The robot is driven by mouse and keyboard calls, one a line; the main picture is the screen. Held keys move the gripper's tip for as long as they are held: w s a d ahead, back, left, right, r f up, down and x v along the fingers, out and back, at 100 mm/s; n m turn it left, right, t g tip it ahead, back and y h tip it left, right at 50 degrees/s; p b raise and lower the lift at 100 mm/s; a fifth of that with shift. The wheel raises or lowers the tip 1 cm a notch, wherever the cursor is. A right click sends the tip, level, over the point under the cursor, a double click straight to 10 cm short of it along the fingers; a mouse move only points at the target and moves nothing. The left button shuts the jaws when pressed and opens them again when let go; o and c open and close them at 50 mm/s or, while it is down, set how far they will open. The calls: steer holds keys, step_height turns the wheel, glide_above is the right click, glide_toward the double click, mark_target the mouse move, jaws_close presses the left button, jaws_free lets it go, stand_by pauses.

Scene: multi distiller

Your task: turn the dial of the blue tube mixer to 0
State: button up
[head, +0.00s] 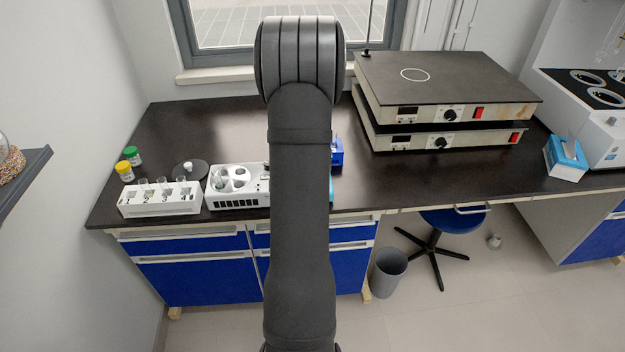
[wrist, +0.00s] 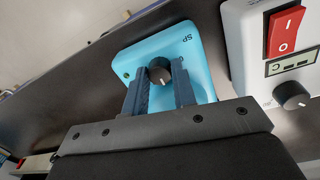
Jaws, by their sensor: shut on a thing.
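The blue tube mixer (wrist: 192,52) is a light blue box with a black dial (wrist: 161,74) and a small green light. It shows in the wrist view's upper middle. In the head view only a thin light blue edge (head: 331,192) shows beside my arm. My gripper (wrist: 159,67) is shut on the dial, one dark finger on each side. The dial's white mark points toward the gripper's body, downward in the wrist view. The dial's scale numbers are not readable, and the right finger covers part of the face. My arm hides the gripper in the head view.
A white device with a red switch (wrist: 285,30) and black knob (wrist: 291,95) stands close to the mixer. A tube rack (head: 160,200) is at the left. A darker blue item (head: 337,154) sits behind the mixer. Two stacked hot plates (head: 445,80) stand at the right.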

steer(key=shift+n, duration=0.4)
steer(key=n, duration=0.5)
steer(key=shift+d+n, duration=0.1)
steer(key=shift+n, duration=0.3)
steer(key=n, duration=0.6)
steer(key=shift+n+t, duration=0.3)
steer(key=shift+n, duration=0.1)
steer(key=o, duration=1)
steer(key=shift+s, duration=0.1)
